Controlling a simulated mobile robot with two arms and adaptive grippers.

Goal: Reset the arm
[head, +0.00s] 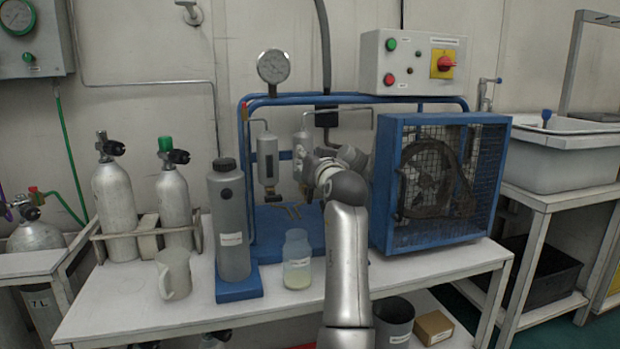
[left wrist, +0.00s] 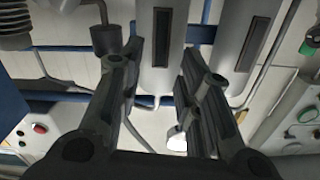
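My left arm rises through the middle of the head view to the blue-framed compressor unit. Its gripper (head: 310,167) is at the right one of two grey upright cylinders (head: 303,143), and the wrist partly hides that cylinder. In the left wrist view the left gripper (left wrist: 160,58) is open, its dark fingers spread apart. A grey cylinder with a dark slot window (left wrist: 160,40) shows between and beyond the fingertips. I cannot tell whether the fingers touch it. The other grey cylinder (head: 267,160) stands to the left. My right gripper is not in view.
On the white bench (head: 130,312) stand a jar (head: 297,262), a mug (head: 174,275), a tall grey bottle (head: 231,215) and racked air cylinders (head: 115,205). A caged blue fan unit (head: 385,190) is close to the arm's right. A control box (head: 412,63) hangs above.

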